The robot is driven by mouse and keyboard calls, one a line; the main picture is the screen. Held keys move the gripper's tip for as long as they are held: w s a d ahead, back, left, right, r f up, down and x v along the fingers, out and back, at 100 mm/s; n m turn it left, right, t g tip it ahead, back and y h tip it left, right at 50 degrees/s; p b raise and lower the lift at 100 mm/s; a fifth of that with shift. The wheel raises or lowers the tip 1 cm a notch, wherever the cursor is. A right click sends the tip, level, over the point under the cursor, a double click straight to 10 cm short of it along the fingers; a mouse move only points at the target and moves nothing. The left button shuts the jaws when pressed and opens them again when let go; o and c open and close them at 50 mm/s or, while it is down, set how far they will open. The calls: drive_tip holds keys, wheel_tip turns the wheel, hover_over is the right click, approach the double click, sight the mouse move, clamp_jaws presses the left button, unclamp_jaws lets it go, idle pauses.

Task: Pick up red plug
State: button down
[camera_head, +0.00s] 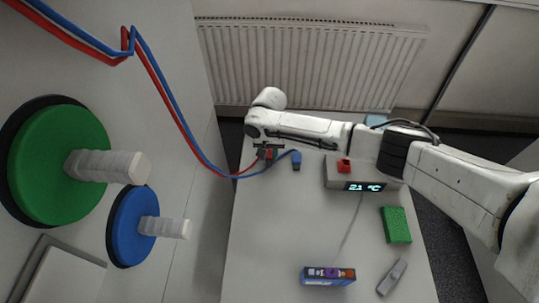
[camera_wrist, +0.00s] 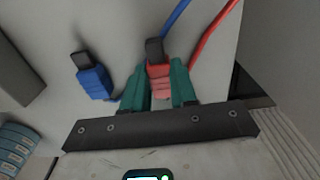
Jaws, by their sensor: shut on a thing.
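The red plug (camera_wrist: 159,79) is between the two green fingers of my gripper (camera_wrist: 160,86) in the wrist view. Its dark tip points away from the gripper, toward the top of the picture. In the head view my gripper (camera_head: 267,152) is at the end of the white arm, low near the far left part of the table, and mostly hides the plug. The gripper is shut on the plug. I cannot tell whether the plug still touches the table. A blue plug (camera_wrist: 95,82) lies to the left, apart from the gripper; it also shows in the head view (camera_head: 296,160).
Red and blue cables (camera_head: 187,128) run down the wall to the plugs. On the table (camera_head: 285,220) are a grey box with a display (camera_head: 345,182) and a red piece on top, a green block (camera_head: 396,225), a blue box (camera_head: 328,276) and a grey device (camera_head: 391,277). The table's middle is clear.

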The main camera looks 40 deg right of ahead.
drive_tip(key=s+r+b, duration=0.1)
drive_tip(key=s+r, duration=1.1)
drive_tip(key=s, duration=0.2)
drive_tip(key=n, duration=2.6)
hover_over(270, 153)
drive_tip(key=s, duration=0.2)
wheel_tip(270, 153, down, 8)
drive_tip(key=shift+w+d+r, duration=0.1)
drive_tip(key=shift+w+r, duration=0.05)
drive_tip(key=shift+r, duration=0.05)
drive_tip(key=n, duration=0.1)
drive_tip(key=w+n, duration=0.1)
drive_tip(key=n, duration=0.1)
drive_tip(key=shift+w+f+n, duration=0.25)
drive_tip(key=shift+f+n, duration=0.05)
drive_tip(key=shift+f, duration=0.05)
drive_tip(key=shift+f+b, duration=0.15)
drive_tip(key=shift+b, duration=0.15)
drive_tip(key=shift+f+b, duration=2.1)
drive_tip(key=shift+f, duration=0.15)
drive_tip(key=c, duration=0.8)
unclamp_jaws()
